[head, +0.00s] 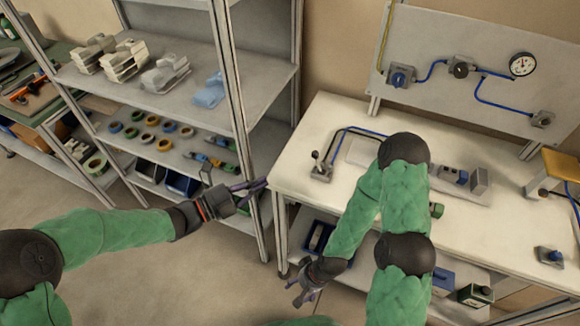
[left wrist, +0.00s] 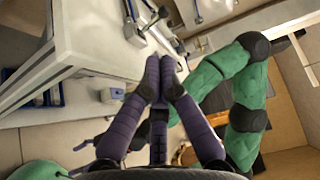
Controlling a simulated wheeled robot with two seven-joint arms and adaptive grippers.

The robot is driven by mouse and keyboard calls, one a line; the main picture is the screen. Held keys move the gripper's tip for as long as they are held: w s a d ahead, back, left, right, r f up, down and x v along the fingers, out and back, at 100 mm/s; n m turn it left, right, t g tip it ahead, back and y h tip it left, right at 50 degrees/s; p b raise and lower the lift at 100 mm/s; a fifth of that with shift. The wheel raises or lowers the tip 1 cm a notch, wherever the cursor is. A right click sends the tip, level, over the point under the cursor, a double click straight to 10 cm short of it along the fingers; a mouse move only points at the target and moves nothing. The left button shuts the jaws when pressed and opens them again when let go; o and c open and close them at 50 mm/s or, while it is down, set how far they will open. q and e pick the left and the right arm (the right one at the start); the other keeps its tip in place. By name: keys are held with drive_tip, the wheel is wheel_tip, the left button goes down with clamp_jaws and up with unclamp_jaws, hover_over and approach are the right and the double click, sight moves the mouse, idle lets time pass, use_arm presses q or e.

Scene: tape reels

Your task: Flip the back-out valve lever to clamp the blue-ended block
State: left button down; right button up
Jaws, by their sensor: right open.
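The lever valve (head: 319,168) stands on the left part of the white workbench, with a short lever ending in a dark knob and blue tubing behind it. The clamp fixture (head: 472,180) with a blue-ended block (head: 455,175) sits farther right on the bench, partly behind my right arm. My left gripper (head: 265,184) is left of the bench's edge, apart from the valve. Its purple fingers (left wrist: 166,62) come together at the tips in the left wrist view, with nothing visible between them. My right gripper (head: 294,290) is open and low, in front of the bench.
The white bench (head: 300,190) has bare surface around the valve. A shelf rack (head: 200,97) with reels and parts stands left of it, its post close to my left gripper. A panel (head: 440,40) with a gauge (head: 522,64) is behind. My right arm crosses the bench.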

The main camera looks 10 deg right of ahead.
use_arm(q)
drive_tip(key=b, duration=0.3)
approach(317, 161)
drive_tip(key=d, duration=0.1)
drive_tip(key=w+d, duration=0.2)
drive_tip(key=shift+w+d+r, duration=0.15)
drive_tip(key=shift+d+r, duration=0.15)
drive_tip(key=shift+r, duration=0.1)
drive_tip(key=shift+x, duration=0.8)
drive_tip(key=shift+r, duration=0.1)
